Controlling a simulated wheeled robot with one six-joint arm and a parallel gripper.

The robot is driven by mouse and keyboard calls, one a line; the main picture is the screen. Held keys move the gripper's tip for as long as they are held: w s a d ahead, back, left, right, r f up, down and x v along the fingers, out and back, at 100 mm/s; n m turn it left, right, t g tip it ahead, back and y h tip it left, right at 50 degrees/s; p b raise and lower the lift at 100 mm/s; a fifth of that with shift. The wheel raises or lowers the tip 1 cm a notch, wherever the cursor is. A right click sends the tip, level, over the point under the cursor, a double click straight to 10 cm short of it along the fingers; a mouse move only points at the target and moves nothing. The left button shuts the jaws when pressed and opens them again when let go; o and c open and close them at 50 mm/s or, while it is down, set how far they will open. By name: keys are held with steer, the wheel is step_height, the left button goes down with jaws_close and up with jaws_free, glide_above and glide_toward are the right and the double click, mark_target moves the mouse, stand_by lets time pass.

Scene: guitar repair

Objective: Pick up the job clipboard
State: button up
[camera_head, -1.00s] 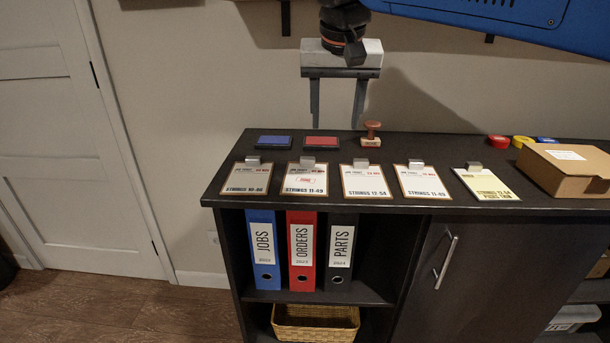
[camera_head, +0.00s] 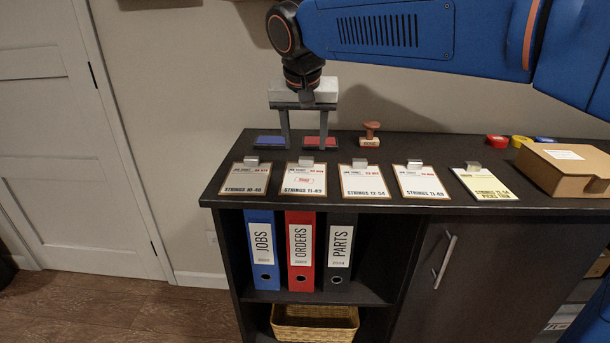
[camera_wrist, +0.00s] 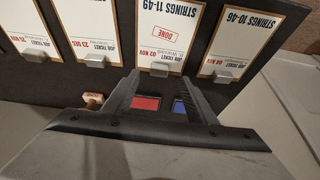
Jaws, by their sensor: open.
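Several job-ticket clipboards with metal clips lie flat in a row on the dark cabinet top. From the left they are "STRINGS 10-46" (camera_head: 244,180), one with a red stamp mark (camera_head: 304,182), "STRINGS 12-54" (camera_head: 364,183) and another (camera_head: 420,183). The stamped one reads "STRINGS 11-49" and "DONE" in the wrist view (camera_wrist: 168,28). A yellow-sheeted clipboard (camera_head: 486,186) lies further right. My gripper (camera_head: 304,146) is open and empty, fingers down, above the ink pads behind the stamped clipboard. In the wrist view its fingers (camera_wrist: 160,80) point toward that clipboard's clip.
A blue ink pad (camera_head: 271,142), a red ink pad (camera_head: 315,142) and a wooden stamp (camera_head: 371,135) stand behind the clipboards. A cardboard box (camera_head: 568,168) and coloured tape rolls (camera_head: 521,141) are at the right. The wall is close behind.

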mark_target(306, 158)
steer(key=shift+w+r+x, duration=0.1)
steer(key=shift+w+x, duration=0.05)
steer(key=shift+x, duration=0.95)
steer(key=shift+w+r+x, duration=0.1)
steer(key=shift+w+x, duration=0.1)
steer(key=shift+x, duration=0.95)
steer(key=shift+w+x, duration=0.15)
steer(key=shift+x, duration=0.95)
steer(key=c, duration=1.2)
